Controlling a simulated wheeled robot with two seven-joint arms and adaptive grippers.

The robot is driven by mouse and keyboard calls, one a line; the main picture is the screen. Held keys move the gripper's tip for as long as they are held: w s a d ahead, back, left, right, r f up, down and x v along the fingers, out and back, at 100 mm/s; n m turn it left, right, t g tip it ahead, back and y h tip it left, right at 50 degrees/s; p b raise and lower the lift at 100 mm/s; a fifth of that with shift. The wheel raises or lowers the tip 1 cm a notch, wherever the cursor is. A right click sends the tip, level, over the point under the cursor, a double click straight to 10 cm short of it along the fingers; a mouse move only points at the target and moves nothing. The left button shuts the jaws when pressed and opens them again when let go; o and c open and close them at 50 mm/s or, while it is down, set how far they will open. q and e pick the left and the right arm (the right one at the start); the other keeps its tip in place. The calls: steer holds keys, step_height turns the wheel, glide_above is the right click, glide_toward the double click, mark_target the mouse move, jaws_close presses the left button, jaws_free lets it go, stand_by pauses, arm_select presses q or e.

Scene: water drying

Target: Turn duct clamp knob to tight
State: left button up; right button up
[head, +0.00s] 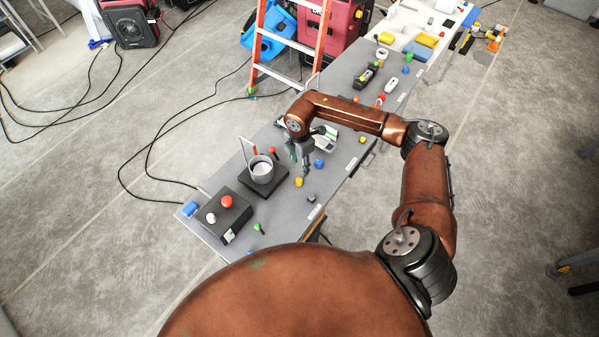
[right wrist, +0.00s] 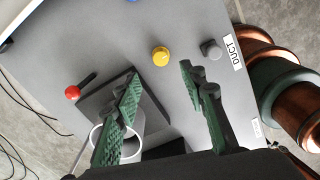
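The duct station has a grey cylinder with a pale rim (head: 262,168) on a dark base, also partly visible in the right wrist view (right wrist: 148,128). Close by are a yellow knob (head: 299,182), a grey knob (head: 311,198) and a red-tipped black lever (head: 272,151). Which of them is the clamp knob I cannot tell. My right gripper (head: 303,170) is above the table beside the cylinder. In the right wrist view its green-padded fingers (right wrist: 160,85) are apart and empty, with the yellow knob (right wrist: 160,56) in line beyond the gap. My left gripper is not in view.
A DUCT label (right wrist: 233,51) marks the grey table's edge. A dark box with a red button (head: 227,201) stands at the table's near end. Blue knobs and other small devices line the table farther back. An orange ladder (head: 291,45) stands behind it.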

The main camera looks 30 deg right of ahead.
steer(key=shift+r, duration=1.3)
steer(key=shift+a, duration=0.1)
